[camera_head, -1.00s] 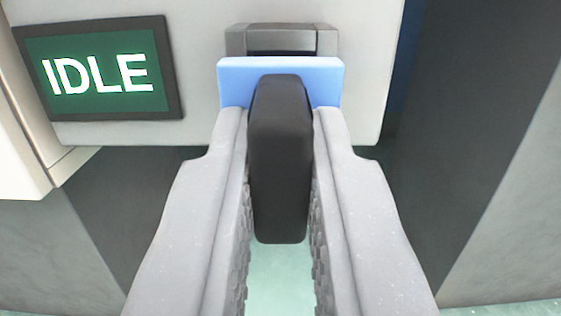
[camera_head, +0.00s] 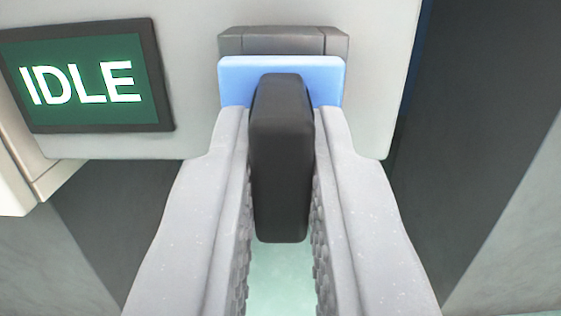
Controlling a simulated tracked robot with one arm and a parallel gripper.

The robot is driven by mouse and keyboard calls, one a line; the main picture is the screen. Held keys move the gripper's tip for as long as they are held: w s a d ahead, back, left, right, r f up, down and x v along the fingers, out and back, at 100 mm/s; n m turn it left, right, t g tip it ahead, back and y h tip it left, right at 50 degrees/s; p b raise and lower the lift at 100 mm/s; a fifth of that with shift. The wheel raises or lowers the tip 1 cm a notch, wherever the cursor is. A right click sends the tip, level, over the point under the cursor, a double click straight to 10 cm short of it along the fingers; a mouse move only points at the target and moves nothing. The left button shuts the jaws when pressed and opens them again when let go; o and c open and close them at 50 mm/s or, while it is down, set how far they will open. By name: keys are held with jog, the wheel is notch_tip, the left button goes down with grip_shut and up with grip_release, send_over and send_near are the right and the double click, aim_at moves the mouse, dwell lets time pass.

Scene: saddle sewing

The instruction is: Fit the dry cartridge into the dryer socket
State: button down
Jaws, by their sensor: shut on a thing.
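My gripper (camera_head: 281,185) is shut on the black handle of the dry cartridge (camera_head: 281,150). The cartridge's blue plate (camera_head: 233,82) stands upright beyond the fingertips. The dryer socket (camera_head: 284,41) is a grey frame on the pale front panel, directly behind and just above the blue plate. The plate covers the socket's opening and lower part. Whether the cartridge's far end is inside the socket or only in front of it cannot be seen.
A dark-framed green screen (camera_head: 82,82) reading "IDLE" is on the pale panel (camera_head: 385,90) to the left of the socket. A cream box edge (camera_head: 35,170) stands at the far left. Dark and grey surfaces lie on both sides below the panel.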

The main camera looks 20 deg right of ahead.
jog(key=shift+w+d, duration=0.2)
jog(key=shift+w, duration=0.5)
jog(key=c, duration=1.4)
grip_release()
jog(key=shift+o, duration=0.2)
jog(key=shift+s, duration=0.15)
